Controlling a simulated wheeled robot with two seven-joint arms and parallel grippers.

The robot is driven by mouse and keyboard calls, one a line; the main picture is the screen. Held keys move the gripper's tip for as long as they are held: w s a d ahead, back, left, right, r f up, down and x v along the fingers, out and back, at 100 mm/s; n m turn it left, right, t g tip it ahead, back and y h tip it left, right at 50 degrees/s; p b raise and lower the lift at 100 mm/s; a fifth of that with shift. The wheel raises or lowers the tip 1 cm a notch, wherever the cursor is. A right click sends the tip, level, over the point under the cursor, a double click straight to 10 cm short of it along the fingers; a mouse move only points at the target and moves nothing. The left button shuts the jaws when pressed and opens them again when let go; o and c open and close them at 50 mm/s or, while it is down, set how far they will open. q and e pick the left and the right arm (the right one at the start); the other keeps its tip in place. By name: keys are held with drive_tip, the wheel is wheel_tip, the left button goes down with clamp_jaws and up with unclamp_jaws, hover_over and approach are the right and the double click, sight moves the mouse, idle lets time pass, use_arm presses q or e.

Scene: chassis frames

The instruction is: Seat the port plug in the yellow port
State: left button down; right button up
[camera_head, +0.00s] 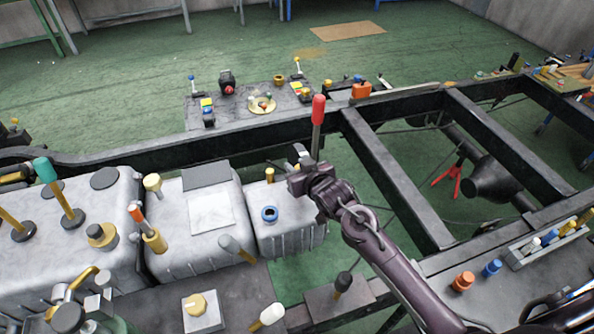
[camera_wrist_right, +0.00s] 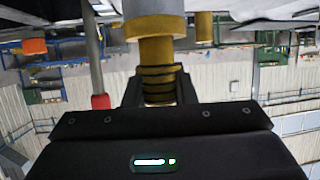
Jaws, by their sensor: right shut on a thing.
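My right gripper (camera_head: 298,160) is raised above the small pale tank, beside a red-topped upright rod. In the right wrist view it (camera_wrist_right: 158,88) is shut on a yellow ribbed piece, which I take for the port plug (camera_wrist_right: 158,72). A wider yellow collar and a grey cylinder show just beyond this piece; I cannot tell whether they belong to it. In the head view the held piece is hidden or too small to tell. A yellow ring (camera_head: 101,236) on the left tank may be the yellow port, but I cannot be sure. My left gripper is not in view.
The red-topped rod (camera_head: 318,110) stands close to my right gripper. A blue ring port (camera_head: 269,213) is on the small tank (camera_head: 290,237). Several handles and knobs stick up from the tanks at left. Dark chassis beams (camera_head: 395,185) cross the right side.

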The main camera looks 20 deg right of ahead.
drive_tip(key=shift+f, duration=0.85)
drive_tip(key=shift+f, duration=0.15)
drive_tip(key=o, duration=1)
drive_tip(key=shift+s+r, duration=0.1)
drive_tip(key=shift+r, duration=0.1)
drive_tip(key=v, duration=1.2)
drive_tip(key=shift+b, duration=0.35)
